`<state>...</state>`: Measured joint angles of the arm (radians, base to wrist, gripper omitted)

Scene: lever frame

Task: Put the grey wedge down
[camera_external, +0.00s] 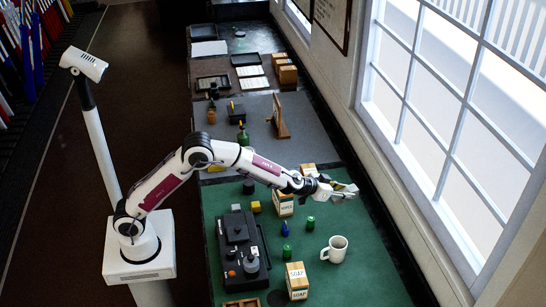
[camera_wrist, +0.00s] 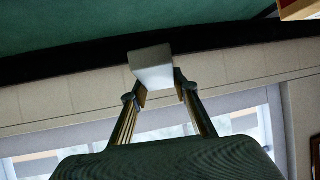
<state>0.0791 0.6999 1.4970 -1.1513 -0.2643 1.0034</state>
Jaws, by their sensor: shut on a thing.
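My gripper (camera_external: 338,189) is stretched out to the right, above the right side of the green table mat (camera_external: 345,285). It also shows in the wrist view (camera_wrist: 161,88), with its two fingers shut on the grey wedge (camera_wrist: 151,66). The wedge looks pale grey, sits between the fingertips and sticks out beyond them. In the outside view the wedge is small at the gripper's end and hard to tell from the fingers. It is held in the air, clear of the mat.
Below are a white mug (camera_external: 335,250), a soap box (camera_external: 297,281), green pieces (camera_external: 310,223) and a blue piece (camera_external: 285,229). A black lever device (camera_external: 238,240) and a yellow block (camera_external: 256,207) stand left. The window wall (camera_external: 400,190) is close on the right.

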